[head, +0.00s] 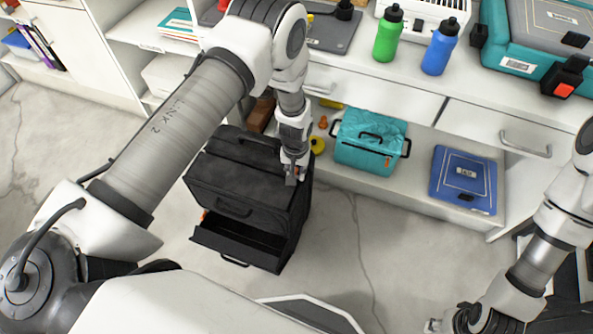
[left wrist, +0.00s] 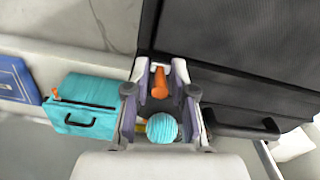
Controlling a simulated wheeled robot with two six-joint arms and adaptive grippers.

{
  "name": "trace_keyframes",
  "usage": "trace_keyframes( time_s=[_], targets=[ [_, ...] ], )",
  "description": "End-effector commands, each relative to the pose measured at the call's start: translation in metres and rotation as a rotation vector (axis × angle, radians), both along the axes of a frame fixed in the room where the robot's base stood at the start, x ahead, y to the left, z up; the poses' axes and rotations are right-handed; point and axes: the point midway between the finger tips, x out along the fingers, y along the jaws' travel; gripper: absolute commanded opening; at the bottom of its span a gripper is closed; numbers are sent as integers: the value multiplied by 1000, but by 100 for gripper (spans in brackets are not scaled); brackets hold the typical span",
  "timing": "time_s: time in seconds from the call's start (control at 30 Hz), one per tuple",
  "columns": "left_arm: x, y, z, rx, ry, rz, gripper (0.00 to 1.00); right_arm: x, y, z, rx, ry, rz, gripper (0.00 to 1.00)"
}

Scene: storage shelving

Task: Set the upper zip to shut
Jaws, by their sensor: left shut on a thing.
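A black soft case (head: 235,180) stands on the floor left of centre, with handles on its faces. Its lower front section (head: 240,240) hangs open, with a small orange bit at its left edge. Whether its upper seam is closed along its whole length is hard to tell. My left gripper (head: 292,180) is at the case's right side near the top. In the left wrist view its fingers (left wrist: 160,85) are closed around an orange piece that looks like a zip pull (left wrist: 160,82), next to the black fabric (left wrist: 235,50).
The lower shelf right of the case holds a teal case (head: 370,140) and a blue case (head: 463,180). A teal ball (left wrist: 162,128) shows beyond my fingers in the left wrist view. Bottles (head: 388,35) stand on the counter above. The floor (head: 350,250) right of the black case is clear.

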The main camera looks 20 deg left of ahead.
Motion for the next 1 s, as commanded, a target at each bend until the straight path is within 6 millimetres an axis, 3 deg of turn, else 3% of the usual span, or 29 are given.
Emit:
trace_keyframes(
  time_s=[0.33,0.37,0.4,0.77,0.87,1.0],
  targets=[
    [-1,-2,0,0,2,0,0,0,0,0,0,0,1,40],
    [-1,-2,0,0,2,0,28,0,0,0,0,0,1,40],
    [-1,-2,0,0,2,0,37,0,0,0,0,0,1,40],
    [0,-1,2,0,0,-1,37,0,0,0,0,0,0,40],
    [1,-1,14,1,-2,0,37,0,0,0,0,0,0,40],
    [1,-2,46,1,-2,-2,37,0,0,0,0,0,0,40]
  ],
)
